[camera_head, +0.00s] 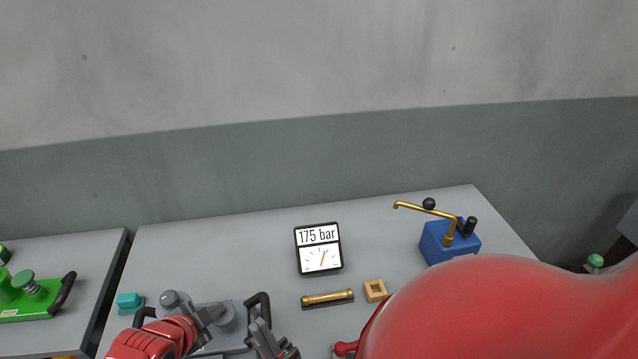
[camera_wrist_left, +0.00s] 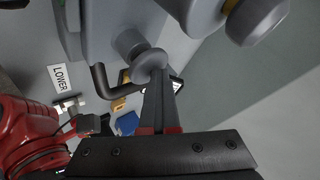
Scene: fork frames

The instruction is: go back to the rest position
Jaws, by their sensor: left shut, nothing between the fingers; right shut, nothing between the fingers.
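My left gripper (camera_head: 207,316) is at the lower left of the head view, at the end of a red wrist. It is shut with nothing in it, beside the grey device (camera_head: 228,318) with black handles on the bench. In the left wrist view its closed fingers (camera_wrist_left: 158,100) overlap the end of a round grey post (camera_wrist_left: 132,45), and I cannot tell whether they touch it. What looks like my right gripper (camera_head: 262,335) shows as dark grey fingers at the bottom edge, in front of the device's right handle. It looks shut and empty, partly cut off.
The bench (camera_head: 240,230) holds a gauge reading 175 bar (camera_head: 318,248), a brass cylinder (camera_head: 328,298), a wooden block (camera_head: 375,290), a blue device with a brass spout (camera_head: 437,250) and a teal block (camera_head: 130,301). A green device (camera_head: 38,300) stands left. My red right arm covers the lower right.

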